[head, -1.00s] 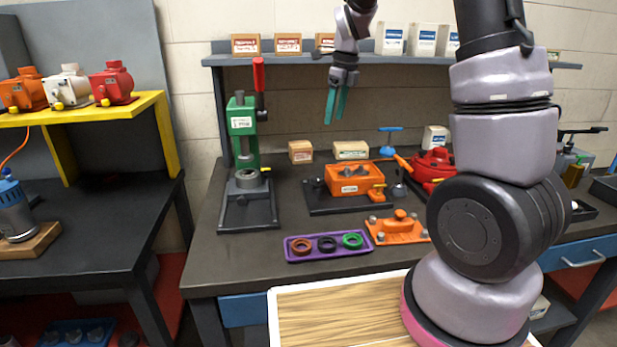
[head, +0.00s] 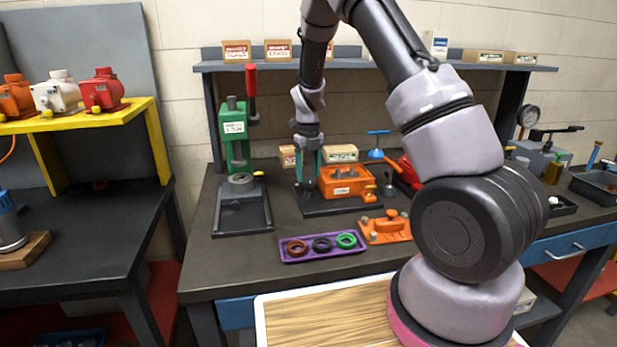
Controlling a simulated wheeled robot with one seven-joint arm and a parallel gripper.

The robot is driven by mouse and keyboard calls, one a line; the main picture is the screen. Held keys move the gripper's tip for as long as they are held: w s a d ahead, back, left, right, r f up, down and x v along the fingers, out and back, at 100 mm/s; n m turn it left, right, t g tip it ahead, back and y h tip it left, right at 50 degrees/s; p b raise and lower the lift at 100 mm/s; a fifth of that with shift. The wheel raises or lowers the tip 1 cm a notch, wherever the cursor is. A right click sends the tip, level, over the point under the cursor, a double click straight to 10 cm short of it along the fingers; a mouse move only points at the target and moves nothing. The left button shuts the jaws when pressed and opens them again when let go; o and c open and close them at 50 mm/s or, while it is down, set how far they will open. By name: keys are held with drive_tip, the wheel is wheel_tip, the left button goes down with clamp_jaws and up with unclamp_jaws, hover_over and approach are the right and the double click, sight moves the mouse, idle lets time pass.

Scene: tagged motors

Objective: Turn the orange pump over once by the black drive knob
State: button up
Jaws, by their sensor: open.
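The orange pump (head: 348,188) is a blocky open-topped housing on a dark base plate (head: 345,208) on the grey workbench, with a white label on its front. An orange fitting (head: 369,194) is at its front right. My gripper (head: 308,178) points down at the pump's left end, with its two teal fingers apart. Something dark (head: 308,186) shows low between the fingertips. It may be the black drive knob, but it is too small to be sure, and I cannot tell whether the fingers touch it.
A green press (head: 234,140) with a red lever stands to the left. A purple tray (head: 322,246) of coloured rings and an orange cover plate (head: 385,228) lie in front. A red pump (head: 407,170) is behind right, partly hidden by my arm. Several pumps sit on the yellow shelf (head: 125,117).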

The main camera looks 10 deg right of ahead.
drive_tip(key=shift+f, duration=0.95)
clamp_jaws()
drive_tip(key=shift+n, duration=0.3)
